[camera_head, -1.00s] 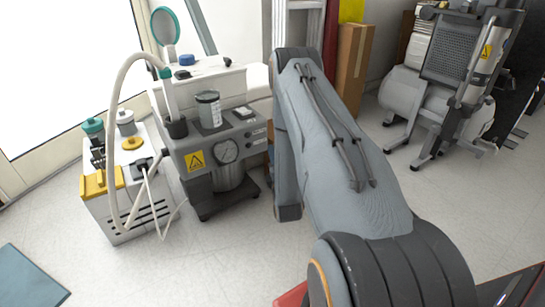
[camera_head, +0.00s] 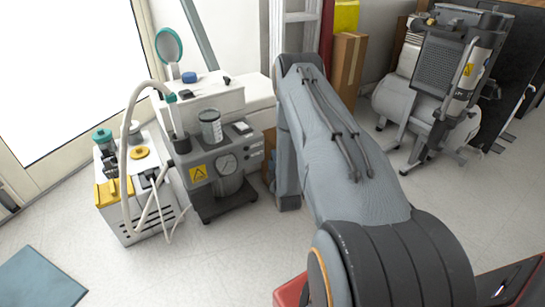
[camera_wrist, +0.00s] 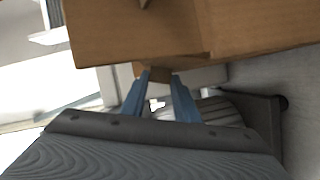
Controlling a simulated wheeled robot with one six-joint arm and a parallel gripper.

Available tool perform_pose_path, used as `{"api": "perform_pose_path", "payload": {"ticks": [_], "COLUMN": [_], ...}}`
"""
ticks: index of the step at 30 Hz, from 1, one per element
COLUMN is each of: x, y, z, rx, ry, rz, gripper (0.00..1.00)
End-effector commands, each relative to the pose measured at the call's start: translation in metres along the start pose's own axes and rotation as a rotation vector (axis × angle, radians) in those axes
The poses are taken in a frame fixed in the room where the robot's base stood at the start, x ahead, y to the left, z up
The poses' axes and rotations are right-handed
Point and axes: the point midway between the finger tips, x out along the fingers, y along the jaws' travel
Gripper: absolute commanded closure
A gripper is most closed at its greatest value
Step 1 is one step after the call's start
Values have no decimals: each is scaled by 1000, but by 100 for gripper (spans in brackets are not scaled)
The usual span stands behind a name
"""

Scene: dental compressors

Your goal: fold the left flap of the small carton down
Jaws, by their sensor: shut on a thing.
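In the wrist view, the brown cardboard carton (camera_wrist: 130,32) fills the top, very close to the camera, with another cardboard face at the upper right. My gripper (camera_wrist: 160,77) points at it with its two blue fingers. The fingers are shut on a small brown cardboard piece at the carton's lower edge, which looks like part of a flap. I cannot tell which flap it is. The carton's opening and other flaps are not clear. In the head view my arm hides the gripper; only a sliver of brown cardboard (camera_head: 269,143) shows left of the arm.
A small grey compressor (camera_head: 218,165) and a white unit with a hose (camera_head: 140,200) stand at the left. A tall cardboard box (camera_head: 347,68) stands behind my arm. A larger compressor (camera_head: 440,85) is at the right.

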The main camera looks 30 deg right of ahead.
Motion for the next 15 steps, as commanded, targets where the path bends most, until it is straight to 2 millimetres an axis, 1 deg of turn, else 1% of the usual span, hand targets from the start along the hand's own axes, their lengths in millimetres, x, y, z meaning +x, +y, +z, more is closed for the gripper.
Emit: {"api": "perform_pose_path", "payload": {"ticks": [1, 6, 15], "x": [-1, 1, 3], "y": [4, 6, 6], "z": [1, 4, 6], "rx": [27, 111, 180], "ry": [-2, 0, 0], "rz": [-11, -45, -74], "gripper": [95, 95, 95]}}
